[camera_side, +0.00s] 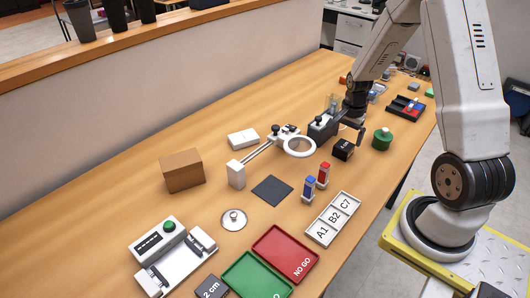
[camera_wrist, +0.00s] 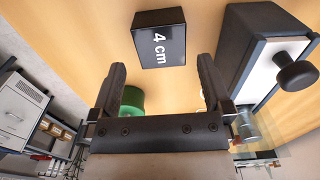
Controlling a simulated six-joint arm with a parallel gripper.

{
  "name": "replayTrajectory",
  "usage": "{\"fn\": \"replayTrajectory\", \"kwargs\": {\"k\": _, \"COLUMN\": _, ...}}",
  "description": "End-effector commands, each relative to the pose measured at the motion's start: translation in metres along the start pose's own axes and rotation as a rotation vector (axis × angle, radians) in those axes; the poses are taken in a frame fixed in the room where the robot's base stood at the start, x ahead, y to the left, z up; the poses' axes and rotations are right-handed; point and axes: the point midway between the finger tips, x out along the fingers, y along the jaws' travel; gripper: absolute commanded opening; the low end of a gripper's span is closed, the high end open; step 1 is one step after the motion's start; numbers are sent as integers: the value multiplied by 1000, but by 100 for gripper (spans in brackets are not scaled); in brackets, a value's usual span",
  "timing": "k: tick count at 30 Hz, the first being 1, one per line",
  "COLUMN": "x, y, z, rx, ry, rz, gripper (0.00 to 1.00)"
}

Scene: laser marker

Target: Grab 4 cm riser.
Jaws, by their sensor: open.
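The 4 cm riser is a black block (camera_side: 343,150) on the wooden table, just below my gripper in the side view. In the wrist view the riser (camera_wrist: 158,40) shows its white "4 cm" label at top centre. My gripper (camera_side: 352,128) is open and empty, above the table and close to the riser. In the wrist view the two fingers of my gripper (camera_wrist: 162,68) stand apart, with the riser ahead of and between their tips. I see no contact.
A dark grey device with a black knob (camera_wrist: 294,72) stands close to the right finger; it shows behind the riser in the side view (camera_side: 321,127). A green round object (camera_side: 382,138) is right of the riser. A 2 cm block (camera_side: 211,287) lies at the front.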

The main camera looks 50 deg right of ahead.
Motion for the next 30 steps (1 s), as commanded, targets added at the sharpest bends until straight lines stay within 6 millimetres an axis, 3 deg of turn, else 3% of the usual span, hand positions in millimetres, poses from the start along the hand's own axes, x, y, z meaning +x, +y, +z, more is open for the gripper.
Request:
{"fn": "replayTrajectory", "kwargs": {"k": 5, "x": 7, "y": 0, "z": 0, "rx": 0, "ry": -1, "rz": 1, "gripper": 100}}
{"fn": "replayTrajectory", "kwargs": {"k": 18, "x": 46, "y": -1, "z": 1, "rx": 0, "ry": -1, "rz": 0, "gripper": 100}}
{"fn": "replayTrajectory", "kwargs": {"k": 30, "x": 52, "y": -1, "z": 0, "rx": 0, "ry": 1, "rz": -1, "gripper": 100}}
